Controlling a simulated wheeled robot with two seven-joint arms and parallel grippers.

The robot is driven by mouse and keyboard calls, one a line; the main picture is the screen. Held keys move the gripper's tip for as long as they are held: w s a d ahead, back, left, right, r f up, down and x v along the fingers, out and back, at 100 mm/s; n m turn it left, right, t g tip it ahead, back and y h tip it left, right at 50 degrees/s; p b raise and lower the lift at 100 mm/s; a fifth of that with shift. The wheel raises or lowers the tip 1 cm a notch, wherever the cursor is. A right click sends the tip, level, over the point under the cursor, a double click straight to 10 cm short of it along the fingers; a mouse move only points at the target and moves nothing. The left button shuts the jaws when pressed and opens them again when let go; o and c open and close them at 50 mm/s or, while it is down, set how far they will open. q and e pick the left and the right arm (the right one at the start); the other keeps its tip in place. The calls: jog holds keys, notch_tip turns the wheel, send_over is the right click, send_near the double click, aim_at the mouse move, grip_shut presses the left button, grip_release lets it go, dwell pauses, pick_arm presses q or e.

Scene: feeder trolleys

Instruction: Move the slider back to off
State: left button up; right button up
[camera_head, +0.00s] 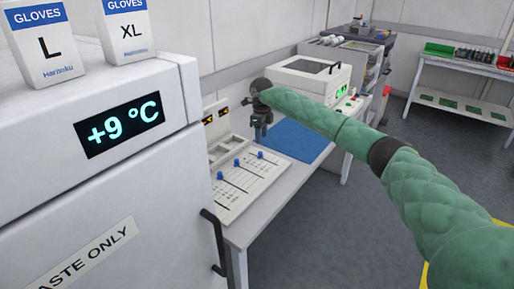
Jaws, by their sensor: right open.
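A pale slider panel (238,199) lies on the white bench behind the white cabinet. Its blue knobs stand at different heights along their slots: a left knob (220,175), a middle knob (237,162) and a right knob (261,155). Which end is off is too small to read. My right gripper (259,135) points down above the far right edge of the panel, near the right knob and apart from it. It is open and small in the picture, with nothing seen between its fingers. My left gripper is not in view.
A white cabinet (150,180) with a +9 °C display (120,124) and two glove boxes (45,45) (125,30) fills the left. A blue mat (297,141) lies right of the panel, before a white machine (306,79). Grey floor is open at right.

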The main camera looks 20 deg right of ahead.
aim_at(260, 152)
notch_tip(260, 152, down, 7)
jog(key=shift+w+a+f+p, duration=0.1)
jog(key=shift+f+p, duration=0.05)
jog(key=shift+p, duration=0.6)
grip_shut()
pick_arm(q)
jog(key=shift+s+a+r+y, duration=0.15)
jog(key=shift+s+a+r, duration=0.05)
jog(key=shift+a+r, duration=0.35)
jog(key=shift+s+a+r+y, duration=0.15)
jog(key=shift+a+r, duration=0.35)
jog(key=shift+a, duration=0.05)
